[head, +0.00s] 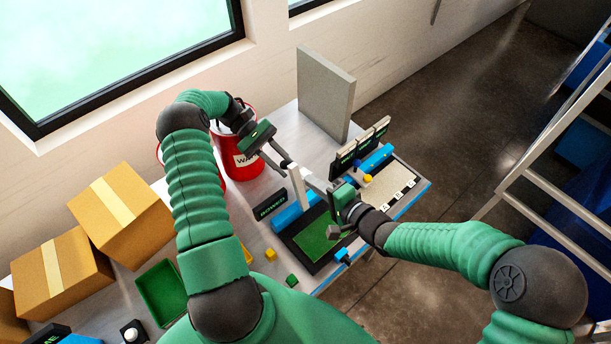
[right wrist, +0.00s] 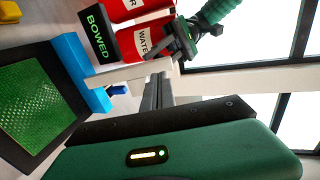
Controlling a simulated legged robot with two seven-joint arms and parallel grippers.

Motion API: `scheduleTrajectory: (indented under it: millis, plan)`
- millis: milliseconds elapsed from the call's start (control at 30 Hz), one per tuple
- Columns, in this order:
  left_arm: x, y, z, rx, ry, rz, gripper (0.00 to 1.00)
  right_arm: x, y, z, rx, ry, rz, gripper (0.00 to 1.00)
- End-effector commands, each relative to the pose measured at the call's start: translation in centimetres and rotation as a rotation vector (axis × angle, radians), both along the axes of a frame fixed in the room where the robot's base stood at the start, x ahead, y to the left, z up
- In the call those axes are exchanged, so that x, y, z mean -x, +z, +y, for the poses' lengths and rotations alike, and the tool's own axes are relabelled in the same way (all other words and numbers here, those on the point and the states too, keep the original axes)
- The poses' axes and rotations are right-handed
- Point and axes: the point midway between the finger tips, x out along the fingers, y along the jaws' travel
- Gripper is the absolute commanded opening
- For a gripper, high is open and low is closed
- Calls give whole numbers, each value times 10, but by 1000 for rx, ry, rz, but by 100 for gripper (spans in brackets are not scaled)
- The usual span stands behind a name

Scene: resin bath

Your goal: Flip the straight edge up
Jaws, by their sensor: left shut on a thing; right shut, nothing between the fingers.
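The straight edge (head: 297,188) is a pale flat bar standing upright out of a blue holder (head: 291,217), beside the black BOWED sign (head: 270,204). In the right wrist view, the bar (right wrist: 130,72) runs from the blue holder (right wrist: 85,75) to my left gripper. My left gripper (head: 287,161) is shut on its upper end; the contact is small in view. My right gripper (head: 309,181) is shut and empty, its fingers pointing at the bar from the right. I cannot tell whether they touch it. The right fingers (right wrist: 155,92) also show in the wrist view.
A red WATER bucket (head: 238,150) stands behind the bar. A black-framed green screen (head: 316,238) lies in front. A grey panel (head: 326,92) stands at the back. Another blue holder (head: 376,158), labelled signs and a pale lettered board (head: 392,184) are to the right. Small blocks and boxes are at left.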

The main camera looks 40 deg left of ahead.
Motion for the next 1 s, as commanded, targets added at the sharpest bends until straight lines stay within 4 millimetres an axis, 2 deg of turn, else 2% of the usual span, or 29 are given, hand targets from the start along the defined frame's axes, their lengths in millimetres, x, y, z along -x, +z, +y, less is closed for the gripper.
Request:
scheduleTrajectory:
  millis: [100,200,600,800,1000]
  plan:
    - [2,-5,0,-6,-1,8,0,-1,-6,19,-1,2,-1,0]
    - [2,-5,0,-6,-1,8,0,-3,-9,28,0,0,-1,0]
    - [2,-5,0,-6,-1,9,0,-4,-10,33,0,-1,-1,0]
    - [3,-4,-1,-1,-4,9,0,-5,-12,50,-1,-1,0,0]
    - [3,-2,-2,5,-7,6,0,-5,-11,52,1,-3,-2,0]
